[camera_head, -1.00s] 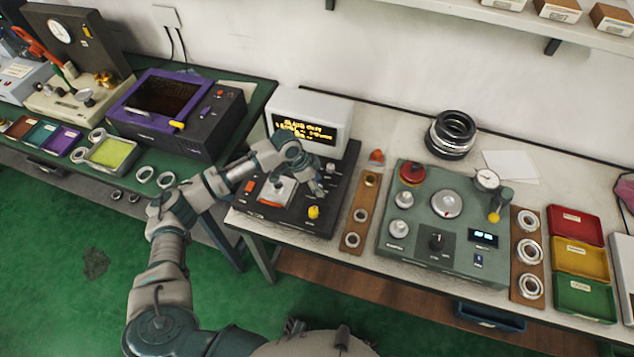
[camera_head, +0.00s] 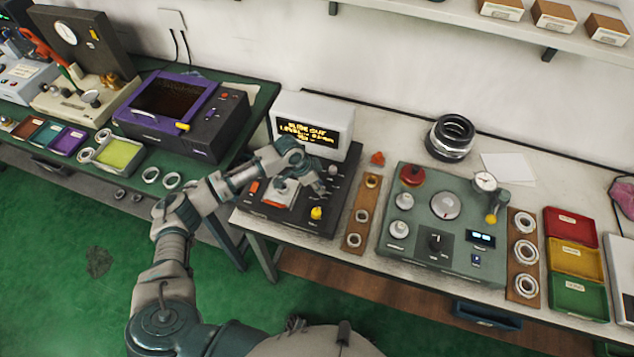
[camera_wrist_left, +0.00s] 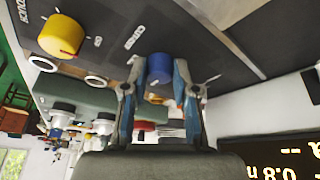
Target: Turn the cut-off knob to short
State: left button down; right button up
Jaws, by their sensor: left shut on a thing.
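The black instrument panel (camera_head: 285,218) lies on the white-topped table, with a display box (camera_head: 312,125) behind it. A blue knob (camera_wrist_left: 160,68) on the panel shows in the left wrist view; I take it as the cut-off knob. My left gripper (camera_head: 318,190) is over the panel's right half in the head view. In the left wrist view the left gripper (camera_wrist_left: 158,84) has its fingers on either side of the blue knob, shut on it. The knob's pointer and the small white labels are not clearly readable. My right gripper is not in view.
A yellow knob (camera_head: 316,213) stands near the panel's front edge; it also shows in the left wrist view (camera_wrist_left: 61,36). A wooden ring strip (camera_head: 354,240) and a green-grey tester (camera_head: 455,265) stand to the right. A purple-framed device (camera_head: 122,115) is on the left table.

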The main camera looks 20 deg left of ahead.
pick_arm(q)
jog(key=shift+d+r+n+p, duration=0.15)
jog(key=shift+r+n+p, duration=0.2)
jog(key=shift+n+p, duration=0.65)
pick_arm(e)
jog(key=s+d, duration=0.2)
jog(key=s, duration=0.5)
pick_arm(q)
jog(key=n+t+p, duration=0.1)
jog(key=n+p, duration=0.1)
jog(key=p, duration=0.2)
jog(key=n+y+p, duration=0.1)
jog(key=n+p, duration=0.1)
jog(key=p, duration=0.3)
jog(key=shift+d+r+t+y, duration=0.1)
jog(key=shift+t+y, duration=0.2)
jog(key=shift+t, duration=0.1)
jog(key=shift+w+n+y+p, duration=0.1)
jog(key=shift+n+y+p, duration=0.2)
jog(key=shift+n+p, duration=0.85)
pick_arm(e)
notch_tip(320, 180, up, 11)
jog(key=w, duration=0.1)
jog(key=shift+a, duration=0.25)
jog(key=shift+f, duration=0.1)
